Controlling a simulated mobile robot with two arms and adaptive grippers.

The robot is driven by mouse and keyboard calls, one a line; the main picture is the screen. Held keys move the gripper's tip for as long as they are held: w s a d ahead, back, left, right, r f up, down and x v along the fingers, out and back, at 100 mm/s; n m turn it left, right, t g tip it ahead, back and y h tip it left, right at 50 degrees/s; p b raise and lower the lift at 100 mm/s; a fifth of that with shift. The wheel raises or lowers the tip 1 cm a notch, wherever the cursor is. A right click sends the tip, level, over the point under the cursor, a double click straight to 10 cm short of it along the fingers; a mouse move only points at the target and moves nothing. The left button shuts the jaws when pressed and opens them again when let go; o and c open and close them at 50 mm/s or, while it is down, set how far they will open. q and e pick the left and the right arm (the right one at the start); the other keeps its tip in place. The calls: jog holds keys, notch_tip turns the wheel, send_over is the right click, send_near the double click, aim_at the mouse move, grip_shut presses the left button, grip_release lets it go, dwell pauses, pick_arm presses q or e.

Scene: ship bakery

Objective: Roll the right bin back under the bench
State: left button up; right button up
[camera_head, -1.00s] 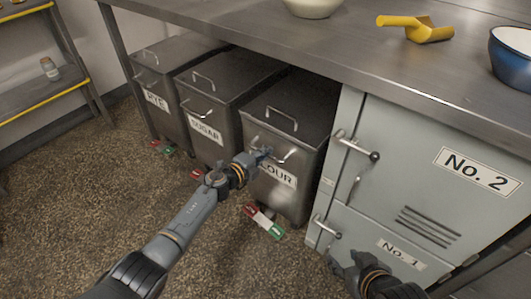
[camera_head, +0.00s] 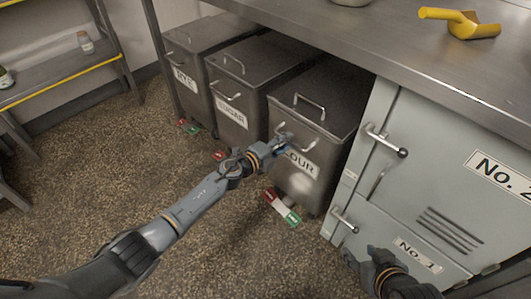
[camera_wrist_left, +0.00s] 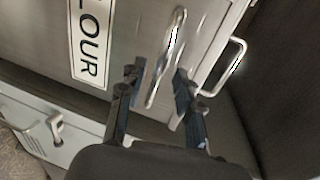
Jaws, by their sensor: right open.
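The right bin, the metal FLOUR bin (camera_head: 310,92), stands under the bench at the right end of the bin row, beside the cabinet. Its lid and front face show, roughly in line with the other bins. My left gripper (camera_head: 283,143) is at its front handle (camera_head: 310,145). In the left wrist view, the fingers of my left gripper (camera_wrist_left: 160,90) stand apart on either side of the front handle (camera_wrist_left: 172,50); I cannot tell whether they touch it. The lid handle (camera_wrist_left: 235,65) is to the right. My right gripper (camera_head: 362,258) is open and empty, low before the cabinet.
The SUGAR bin (camera_head: 240,75) and RYE bin (camera_head: 192,50) stand to the left. A cabinet (camera_head: 440,180) with protruding handles is close on the right. The bench top (camera_head: 390,30) overhangs the bins. Red and green pedals (camera_head: 280,208) are at floor level. The floor in front is clear.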

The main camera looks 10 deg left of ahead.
pick_arm(q)
jog(key=v, duration=0.8)
jog(key=shift+s, duration=0.2)
jog(key=shift+a+r, duration=0.1)
dwell(0.5)
